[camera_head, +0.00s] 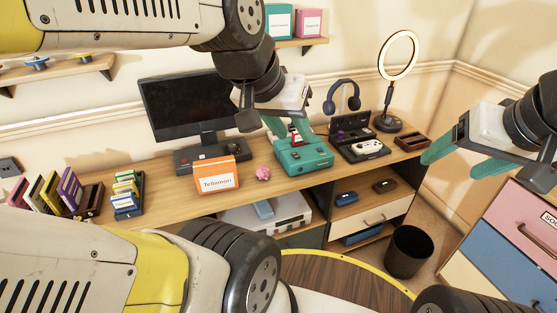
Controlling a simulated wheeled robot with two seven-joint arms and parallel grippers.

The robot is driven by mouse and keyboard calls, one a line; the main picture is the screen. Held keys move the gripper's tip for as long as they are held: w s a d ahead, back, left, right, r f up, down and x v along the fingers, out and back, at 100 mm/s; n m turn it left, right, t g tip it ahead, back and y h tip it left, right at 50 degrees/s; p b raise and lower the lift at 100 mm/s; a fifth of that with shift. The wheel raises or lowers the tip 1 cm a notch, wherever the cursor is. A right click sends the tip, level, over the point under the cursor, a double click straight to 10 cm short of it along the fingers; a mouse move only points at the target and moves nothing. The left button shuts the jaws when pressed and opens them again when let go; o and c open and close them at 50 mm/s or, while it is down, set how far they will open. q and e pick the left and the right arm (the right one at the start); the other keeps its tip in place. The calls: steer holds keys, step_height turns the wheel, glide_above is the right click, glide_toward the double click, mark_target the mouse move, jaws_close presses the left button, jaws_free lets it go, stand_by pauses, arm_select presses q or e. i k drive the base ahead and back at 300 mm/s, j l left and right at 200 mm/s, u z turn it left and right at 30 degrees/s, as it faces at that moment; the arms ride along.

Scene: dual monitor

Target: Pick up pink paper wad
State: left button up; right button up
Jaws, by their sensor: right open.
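The pink paper wad (263,173) is a small crumpled ball on the wooden desk. It lies between the orange Tellamori box (216,174) and the teal console (303,156). My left gripper (290,133) shows above and in front of the teal console, up and to the right of the wad in the picture. A small red and white item appears between its teal fingers; I cannot tell whether they grip it. My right gripper (458,158) is open and empty at the right, well away from the wad. Nothing hides the wad.
A monitor (190,105) stands behind the wad. A black case with a controller (360,145), headphones (343,97) and a ring lamp (399,55) are to the right. A dark bin (408,251) stands on the floor.

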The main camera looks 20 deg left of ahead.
mark_target(263, 172)
steer(key=i+j+u, duration=0.55)
steer(key=u, duration=0.2)
